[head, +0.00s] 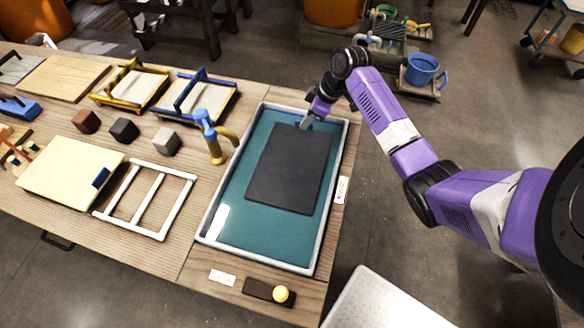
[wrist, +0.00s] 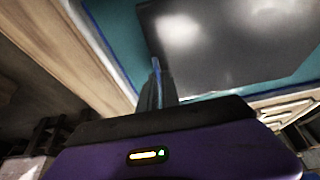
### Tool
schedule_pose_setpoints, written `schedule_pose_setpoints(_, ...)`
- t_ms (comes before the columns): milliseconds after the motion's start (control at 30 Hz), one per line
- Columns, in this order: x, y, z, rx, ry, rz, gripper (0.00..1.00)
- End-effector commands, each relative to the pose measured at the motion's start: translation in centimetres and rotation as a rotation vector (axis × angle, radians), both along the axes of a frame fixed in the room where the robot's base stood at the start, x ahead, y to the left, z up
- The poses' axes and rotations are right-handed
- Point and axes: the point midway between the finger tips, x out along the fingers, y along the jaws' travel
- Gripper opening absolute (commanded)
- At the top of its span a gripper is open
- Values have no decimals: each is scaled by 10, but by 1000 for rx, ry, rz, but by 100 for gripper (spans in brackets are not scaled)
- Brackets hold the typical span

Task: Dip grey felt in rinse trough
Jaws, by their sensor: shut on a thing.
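A dark grey felt sheet (head: 290,168) lies flat in or just over the teal liquid of the white-rimmed trough (head: 212,205). I cannot tell whether it is under the surface. My gripper (head: 306,124) is at the far edge of the sheet, shut on it, with a bit of blue at the grip. In the wrist view the sheet (wrist: 225,45) looks dark and glossy beyond the fingers, with teal liquid (wrist: 118,25) beside it. My fingertips (wrist: 157,80) are seen edge-on there, along a thin blue strip.
Left of the trough stand a blue and yellow tap-like stand (head: 212,140), a white frame (head: 146,200) and a cream board (head: 70,170). Several small blocks and framed screens sit farther back. A yellow-knobbed dark block (head: 270,292) is near the front edge. A blue bucket (head: 421,68) stands beyond the table.

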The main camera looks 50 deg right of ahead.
Motion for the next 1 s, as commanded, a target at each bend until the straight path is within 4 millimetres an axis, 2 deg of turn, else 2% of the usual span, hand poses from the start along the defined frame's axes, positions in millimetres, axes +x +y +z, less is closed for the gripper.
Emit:
schedule_pose_setpoints(33,0,0,8,0,-1,0,0)
schedule_pose_setpoints(700,0,0,55,1,-1,1,0)
schedule_pose_setpoints(1000,0,0,59,0,-1,0,0)
